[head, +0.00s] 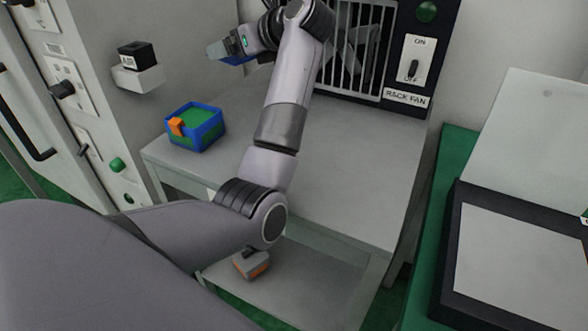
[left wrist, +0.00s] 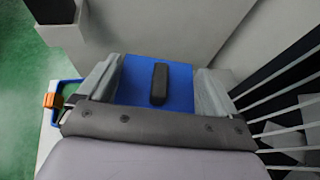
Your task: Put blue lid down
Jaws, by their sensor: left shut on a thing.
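My left gripper (head: 222,50) is shut on the blue lid near the back left of the grey table, close to the rack fan panel. In the head view only a blue sliver of the lid (head: 238,60) shows below the fingers. In the left wrist view, the flat blue lid (left wrist: 178,84) with its black handle (left wrist: 159,83) sits between the two grey fingers. I cannot tell whether the lid touches the table. The open blue box (head: 196,127), green inside with an orange latch, stands apart at the table's left edge. My right gripper is not in view.
The table top (head: 345,160) is clear right of my arm. The rack fan panel (head: 415,70) stands at the back. A black AIR block (head: 137,56) sits on a wall bracket at left. A grey and orange object (head: 252,264) lies on the lower shelf.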

